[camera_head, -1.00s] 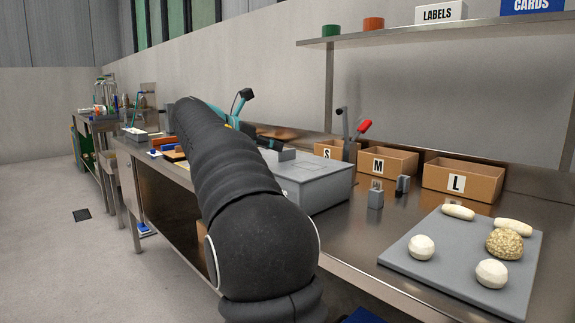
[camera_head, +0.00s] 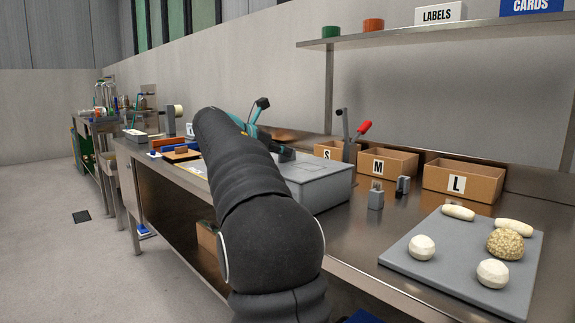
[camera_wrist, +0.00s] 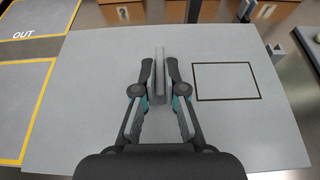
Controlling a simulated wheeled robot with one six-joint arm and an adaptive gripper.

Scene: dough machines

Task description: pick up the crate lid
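The crate lid is a flat grey panel (camera_wrist: 100,90) with an upright handle plate (camera_wrist: 160,72) in the wrist view. In the head view the lid (camera_head: 322,178) lies on top of the grey crate (camera_head: 328,195) on the steel bench, partly hidden by my arm. My gripper (camera_wrist: 160,68) is open over the lid, with one finger on each side of the handle plate. A narrow gap shows beside the plate, and I cannot tell how far down the fingertips reach. In the head view my gripper (camera_head: 284,153) is dark and small behind my arm.
Cardboard bins marked S (camera_head: 328,150), M (camera_head: 388,162) and L (camera_head: 463,180) stand behind the crate. A grey board (camera_head: 450,268) with dough pieces lies at right.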

